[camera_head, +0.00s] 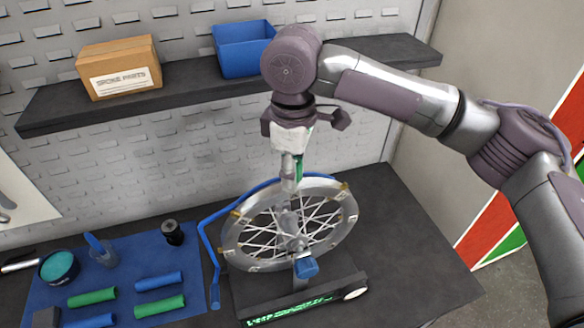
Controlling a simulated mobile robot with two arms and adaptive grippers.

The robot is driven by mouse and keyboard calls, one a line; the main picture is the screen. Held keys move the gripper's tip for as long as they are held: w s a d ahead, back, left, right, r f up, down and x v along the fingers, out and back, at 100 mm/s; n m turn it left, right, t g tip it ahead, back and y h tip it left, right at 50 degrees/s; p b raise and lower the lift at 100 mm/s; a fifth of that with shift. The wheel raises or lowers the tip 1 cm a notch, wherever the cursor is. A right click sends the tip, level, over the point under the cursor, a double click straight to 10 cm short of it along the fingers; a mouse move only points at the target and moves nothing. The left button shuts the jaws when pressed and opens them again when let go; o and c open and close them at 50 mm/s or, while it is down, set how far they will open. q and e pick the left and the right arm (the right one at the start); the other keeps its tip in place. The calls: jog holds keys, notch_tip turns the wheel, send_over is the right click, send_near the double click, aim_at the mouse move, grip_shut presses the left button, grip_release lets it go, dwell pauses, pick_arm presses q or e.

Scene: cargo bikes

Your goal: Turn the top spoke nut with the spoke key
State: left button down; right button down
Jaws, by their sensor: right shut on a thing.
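The spoked wheel (345,235) stands upright in a truing stand with blue arms (212,245) on the dark bench. My right gripper (291,172) comes down from above, over the top of the rim. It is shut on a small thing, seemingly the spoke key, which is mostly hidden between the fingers. A narrow green part shows beside the fingers. The fingertips are at or just above the top of the rim; I cannot tell if the key touches the nut. The top spoke nut itself is too small and hidden to make out. My left gripper is not in view.
A blue mat (205,275) at left holds several green and blue cylinders, a teal-filled tin (59,267) and a small black bottle (172,232). A shelf (190,82) behind bears a cardboard box (119,68) and a blue bin (242,48). The bench's right side is clear.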

jog(key=shift+s+f, duration=0.1)
jog(key=shift+f, duration=0.1)
jog(key=shift+r+n+p, duration=0.1)
jog(key=shift+n+p, duration=0.6)
jog(key=shift+p, duration=0.15)
jog(key=shift+n+p, duration=0.75)
jog(key=shift+n, duration=0.25)
jog(key=shift+f+n, duration=0.2)
jog(key=shift+n, duration=1.4)
jog(key=n, duration=0.3)
jog(key=shift+n, duration=1.7)
